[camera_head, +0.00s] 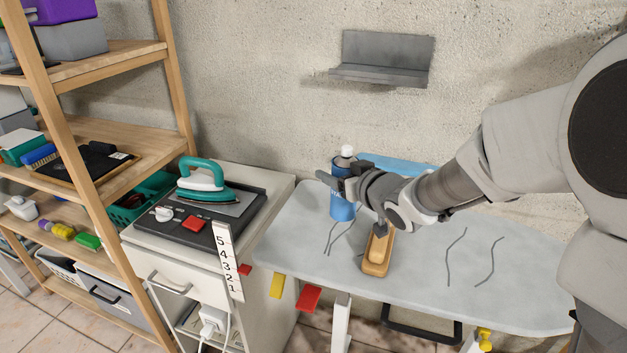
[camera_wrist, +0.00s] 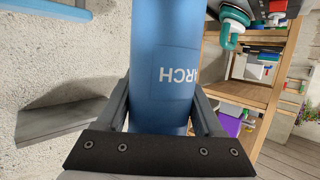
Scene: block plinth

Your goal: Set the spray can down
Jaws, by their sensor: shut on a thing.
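The spray can (camera_head: 341,207) is blue with a white cap, and stands about upright over the left part of the ironing board (camera_head: 420,262). I cannot tell whether its base touches the board. My gripper (camera_head: 345,184) is shut around the can's middle, coming from the right. In the wrist view the can (camera_wrist: 165,50) fills the space between the two fingers, with the letters "ARCH" showing on its label. The fingers hide part of the can in the head view.
A wooden-backed brush (camera_head: 377,262) lies on the board just in front of the can. A blue flat thing (camera_head: 400,172) lies behind. A cabinet with a teal iron (camera_head: 205,185) stands left. A grey wall shelf (camera_head: 383,73) hangs above.

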